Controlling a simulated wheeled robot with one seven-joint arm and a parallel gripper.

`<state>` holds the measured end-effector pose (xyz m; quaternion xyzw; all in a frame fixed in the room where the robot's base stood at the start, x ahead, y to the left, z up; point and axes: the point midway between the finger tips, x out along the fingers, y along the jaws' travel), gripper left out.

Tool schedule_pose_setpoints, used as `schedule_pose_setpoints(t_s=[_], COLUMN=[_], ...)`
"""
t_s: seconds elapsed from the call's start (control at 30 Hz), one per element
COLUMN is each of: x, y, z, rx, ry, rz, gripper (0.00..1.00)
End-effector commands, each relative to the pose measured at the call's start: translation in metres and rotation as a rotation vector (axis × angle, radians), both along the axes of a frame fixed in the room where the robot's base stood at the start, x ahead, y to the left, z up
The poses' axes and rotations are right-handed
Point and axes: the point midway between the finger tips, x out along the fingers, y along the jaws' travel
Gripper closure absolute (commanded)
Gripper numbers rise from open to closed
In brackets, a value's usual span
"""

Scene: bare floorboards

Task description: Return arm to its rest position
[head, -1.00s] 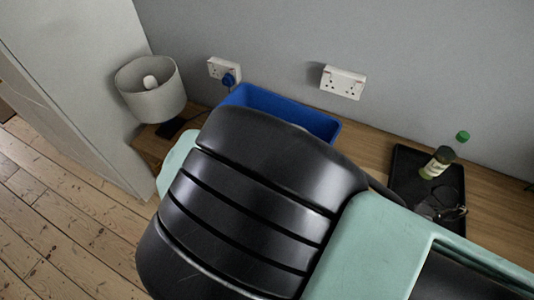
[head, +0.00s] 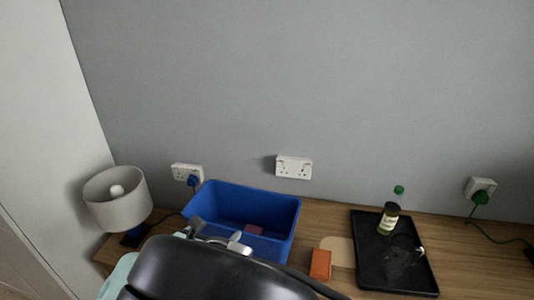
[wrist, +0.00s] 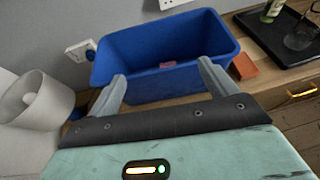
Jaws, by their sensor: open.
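My gripper (wrist: 163,84) is open and empty in the wrist view, its two grey fingers apart. They are in front of the near side of a blue bin (wrist: 187,80). In the head view my gripper (head: 217,234) overlaps the bin's near left part, and my dark arm covers the bottom middle. The blue bin (head: 277,245) stands on the wooden table against the wall. A small reddish object (head: 254,229) lies inside it; it also shows in the wrist view (wrist: 168,64). I cannot tell whether the fingers touch the bin.
An orange block (head: 320,264) lies right of the bin beside a tan board (head: 341,249). A black tray (head: 372,274) holds a green-capped bottle (head: 389,219) and a clear glass item. A lamp (head: 117,200) stands at the left. Sockets are on the wall.

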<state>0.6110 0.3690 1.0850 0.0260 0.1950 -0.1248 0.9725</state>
Motion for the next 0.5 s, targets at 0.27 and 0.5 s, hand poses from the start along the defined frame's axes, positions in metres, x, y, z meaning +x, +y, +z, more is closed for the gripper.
schedule_pose_setpoints(t_s=[0.27,0.5], x=[0.005,-0.039], y=[-0.08,-0.164], z=[-0.004,0.009], rx=[0.256,0.631], ry=[0.185,0.388], rz=[-0.352,-0.845], gripper=[0.15,0.15])
